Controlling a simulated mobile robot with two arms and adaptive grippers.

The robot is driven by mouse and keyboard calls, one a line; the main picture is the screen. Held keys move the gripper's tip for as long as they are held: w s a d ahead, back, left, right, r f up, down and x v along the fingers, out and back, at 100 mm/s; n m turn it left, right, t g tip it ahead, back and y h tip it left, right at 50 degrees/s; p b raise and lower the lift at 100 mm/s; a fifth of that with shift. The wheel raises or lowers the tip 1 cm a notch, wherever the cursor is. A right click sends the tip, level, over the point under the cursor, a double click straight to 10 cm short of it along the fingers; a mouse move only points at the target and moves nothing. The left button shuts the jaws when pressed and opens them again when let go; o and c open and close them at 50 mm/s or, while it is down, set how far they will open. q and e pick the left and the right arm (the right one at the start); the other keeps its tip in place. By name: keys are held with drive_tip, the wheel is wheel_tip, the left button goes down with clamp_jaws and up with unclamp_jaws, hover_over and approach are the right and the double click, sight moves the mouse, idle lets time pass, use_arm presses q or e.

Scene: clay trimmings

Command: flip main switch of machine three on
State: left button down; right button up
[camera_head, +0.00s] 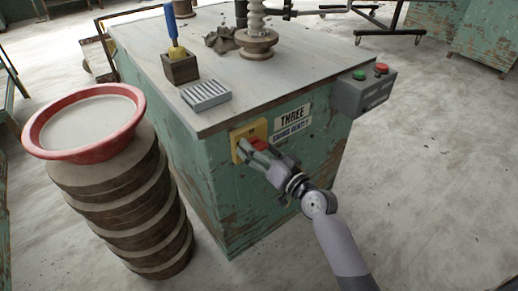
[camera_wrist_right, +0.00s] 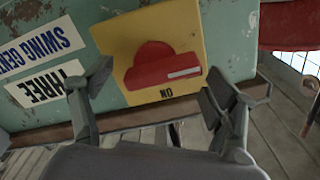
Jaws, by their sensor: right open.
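The main switch is a yellow plate (camera_head: 247,128) with a red handle (camera_head: 258,143), on the green side of the machine marked THREE (camera_head: 292,117). In the right wrist view the plate (camera_wrist_right: 188,32) appears turned over, its ON mark inverted. The red handle (camera_wrist_right: 150,69) lies across the plate there, its white line pointing right. My right gripper (camera_head: 261,152) is at the switch, open, and hides part of it in the head view. In the wrist view its fingers (camera_wrist_right: 160,88) stand wide apart, with the handle beyond and between them. Contact cannot be told. My left gripper is not in view.
A control box (camera_head: 362,92) with a green and a red button is on the machine's right corner. A wooden stack with a red-rimmed basin (camera_head: 38,145) stands close on the left. A grey ribbed block (camera_head: 206,95) and a brush in a wooden block (camera_head: 180,68) are on top. Floor at right is clear.

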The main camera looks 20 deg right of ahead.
drive_tip(key=shift+c, duration=0.5)
drive_tip(key=c, duration=1.1)
idle(0.6)
drive_tip(key=o, duration=1.2)
drive_tip(key=v, duration=1.2)
